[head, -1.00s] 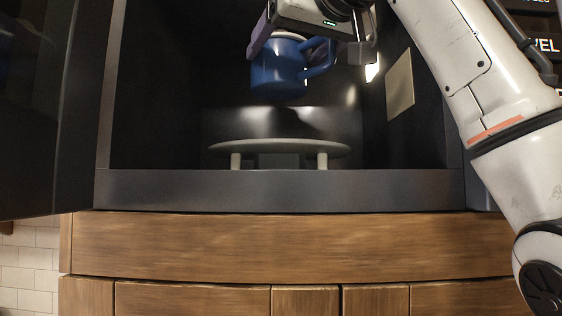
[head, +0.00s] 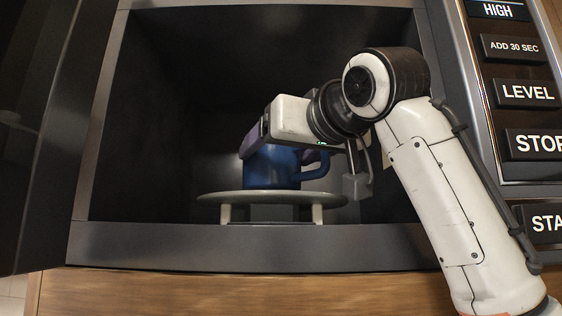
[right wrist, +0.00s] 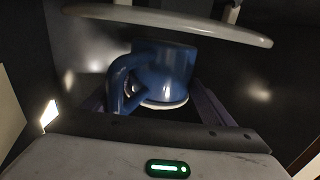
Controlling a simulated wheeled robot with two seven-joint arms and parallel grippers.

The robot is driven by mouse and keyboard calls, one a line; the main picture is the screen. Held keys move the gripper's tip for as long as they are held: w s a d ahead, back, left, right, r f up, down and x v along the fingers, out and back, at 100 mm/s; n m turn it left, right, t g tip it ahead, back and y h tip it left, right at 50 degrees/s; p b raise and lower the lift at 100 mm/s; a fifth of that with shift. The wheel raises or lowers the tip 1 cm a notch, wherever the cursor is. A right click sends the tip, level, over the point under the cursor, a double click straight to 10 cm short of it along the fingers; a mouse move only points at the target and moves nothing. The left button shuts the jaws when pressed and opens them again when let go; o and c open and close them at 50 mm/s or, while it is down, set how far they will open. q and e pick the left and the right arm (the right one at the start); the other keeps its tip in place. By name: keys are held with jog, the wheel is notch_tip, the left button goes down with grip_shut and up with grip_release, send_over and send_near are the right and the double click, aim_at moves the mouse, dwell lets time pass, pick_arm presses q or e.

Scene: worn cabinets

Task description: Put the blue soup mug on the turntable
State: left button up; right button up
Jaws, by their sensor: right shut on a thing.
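The blue soup mug (head: 276,168) is upright inside the open microwave, right above the grey turntable (head: 225,196). Its base meets the turntable's top in the head view, but I cannot tell whether it rests there or hovers slightly. My right gripper (head: 262,148) is shut on the mug from above, near its rim, and hides its upper part. In the right wrist view the mug (right wrist: 172,68) sits between the fingers, its handle to the left, with the turntable (right wrist: 180,25) just beyond it. My left gripper is not in view.
The microwave's side walls and front sill (head: 240,246) surround the arm. The open door (head: 35,130) stands at the left, and the button panel (head: 515,92) is at the right. There is free room in the cavity left of the mug.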

jog(key=shift+f, duration=0.65)
jog(key=shift+f, duration=0.1)
jog(key=o, duration=1.5)
jog(key=shift+f, duration=0.1)
jog(key=shift+r, duration=0.2)
jog(key=b+v, duration=0.4)
jog(key=v, duration=0.8)
